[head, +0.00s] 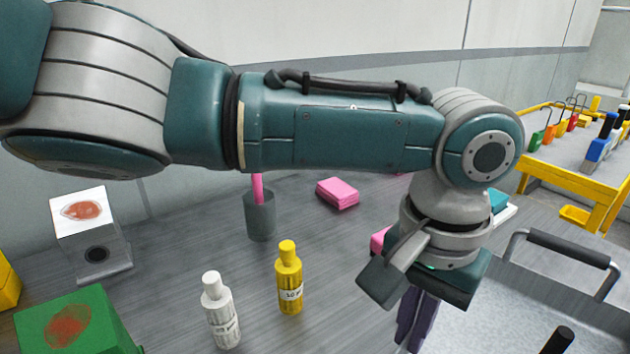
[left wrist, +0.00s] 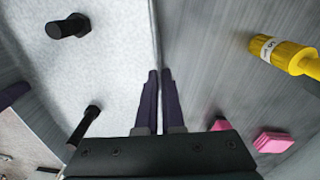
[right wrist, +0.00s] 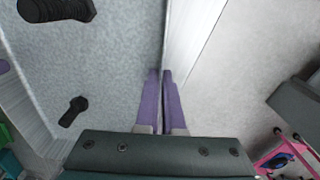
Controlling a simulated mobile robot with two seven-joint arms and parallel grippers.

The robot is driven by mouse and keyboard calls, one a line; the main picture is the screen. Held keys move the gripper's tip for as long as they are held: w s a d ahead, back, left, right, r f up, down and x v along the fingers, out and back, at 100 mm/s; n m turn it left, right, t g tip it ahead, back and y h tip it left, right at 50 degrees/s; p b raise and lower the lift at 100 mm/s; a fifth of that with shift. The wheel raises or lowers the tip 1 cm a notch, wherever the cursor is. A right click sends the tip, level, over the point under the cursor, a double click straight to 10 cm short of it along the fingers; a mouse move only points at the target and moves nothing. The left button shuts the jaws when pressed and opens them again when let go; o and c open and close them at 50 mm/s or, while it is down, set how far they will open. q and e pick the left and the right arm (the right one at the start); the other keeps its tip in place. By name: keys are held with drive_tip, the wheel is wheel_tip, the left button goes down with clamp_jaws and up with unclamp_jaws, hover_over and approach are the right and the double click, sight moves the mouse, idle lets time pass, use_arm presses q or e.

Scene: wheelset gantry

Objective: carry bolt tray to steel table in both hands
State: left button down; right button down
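The bolt tray (head: 485,325) is a pale speckled metal tray at the lower right of the head view. Its black-gripped handle (head: 568,248) stands at the far side. A black bolt (head: 558,340) stands in it, and bolts also show in the left wrist view (left wrist: 68,27). My left gripper (head: 408,348) points down at the tray's left edge. Its purple fingers are close together, with the tray's wall running between them. My right gripper (right wrist: 160,72) is at another tray wall, its fingers close together on it. Whether the tray is clear of the bench is hidden.
On the grey bench stand a yellow bottle (head: 289,280), a white bottle (head: 220,315), a grey cup (head: 260,215), a pink block (head: 338,193) and a green box (head: 75,325). A yellow-framed table (head: 565,172) with coloured tools stands at the far right. My left arm hides the middle.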

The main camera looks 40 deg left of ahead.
use_arm(q)
drive_tip(key=shift+a+f, duration=0.15)
drive_tip(key=shift+a, duration=0.1)
use_arm(e)
drive_tip(key=shift+d+f, duration=0.15)
drive_tip(key=shift+d, duration=0.05)
